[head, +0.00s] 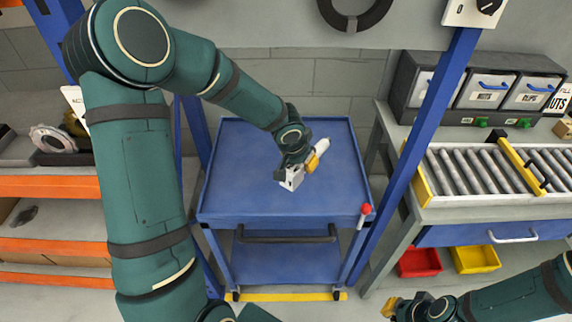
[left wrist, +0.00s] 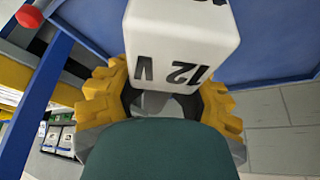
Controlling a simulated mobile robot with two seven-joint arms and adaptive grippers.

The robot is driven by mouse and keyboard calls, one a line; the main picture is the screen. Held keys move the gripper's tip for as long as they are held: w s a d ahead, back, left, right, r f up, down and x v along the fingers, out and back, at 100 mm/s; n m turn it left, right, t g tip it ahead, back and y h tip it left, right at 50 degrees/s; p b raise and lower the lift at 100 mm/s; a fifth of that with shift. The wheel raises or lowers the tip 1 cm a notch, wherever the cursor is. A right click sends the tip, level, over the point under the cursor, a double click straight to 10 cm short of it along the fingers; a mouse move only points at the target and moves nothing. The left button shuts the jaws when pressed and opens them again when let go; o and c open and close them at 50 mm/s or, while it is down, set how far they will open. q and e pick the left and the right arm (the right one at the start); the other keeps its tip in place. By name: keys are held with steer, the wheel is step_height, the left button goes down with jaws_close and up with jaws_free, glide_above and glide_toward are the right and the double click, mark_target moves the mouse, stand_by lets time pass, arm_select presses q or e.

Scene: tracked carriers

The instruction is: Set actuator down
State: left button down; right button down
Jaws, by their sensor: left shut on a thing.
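The actuator (head: 290,181) is white; its block end shows over the blue cart top, and a pale cylindrical part shows on the other side of the gripper. In the left wrist view its white body (left wrist: 178,40) carries the marking "12 V". My left gripper (head: 304,166), with yellow fingers, is shut on the actuator. I cannot tell whether the actuator touches the cart top. The blue cart (head: 240,190) has a flat raised-edge top and a lower shelf. My right gripper (head: 392,307) is at the bottom of the head view, away from the cart; its opening is unclear.
A red-knobbed lever (head: 365,210) is at the cart's front right corner. A roller conveyor (head: 480,170) stands to the right, with red (head: 419,262) and yellow (head: 475,259) bins below. Blue posts flank the cart. The cart top around the gripper is clear.

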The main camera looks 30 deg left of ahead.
arm_select(q)
steer(key=m+b, duration=0.2)
steer(key=b, duration=0.1)
glide_above(279, 164)
steer(key=s+d, duration=0.3)
steer(key=s, duration=0.1)
step_height(279, 164, down, 3)
steer(key=shift+h, duration=0.3)
steer(key=shift+w+a+f+b, duration=0.15)
steer(key=shift+f+b, duration=0.3)
steer(key=shift+f, duration=1.9)
steer(key=shift+w+a+f+b, duration=0.1)
steer(key=shift+f+b, duration=0.3)
steer(key=shift+f, duration=1.95)
steer(key=shift+f, duration=0.1)
steer(key=c, duration=0.5)
jaws_free()
steer(key=shift+s+d, duration=0.1)
